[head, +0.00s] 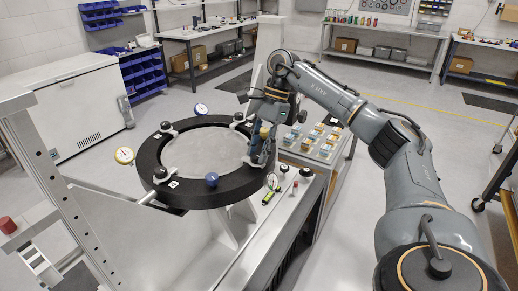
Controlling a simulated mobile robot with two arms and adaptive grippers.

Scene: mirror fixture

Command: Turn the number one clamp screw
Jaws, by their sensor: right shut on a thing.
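A black ring fixture (232,190) holds a round pale mirror (205,150). Black clamps with screw knobs sit around the ring: one at the far left (167,127), one at the far right (239,118), one at the near left (160,173). Small white labels lie beside some clamps; their numbers are too small to read surely. My right gripper (260,154) points down at the ring's right side, shut on what seems to be a clamp screw there; fingers hide most of it. A tan part shows between the fingers. My left gripper is out of view.

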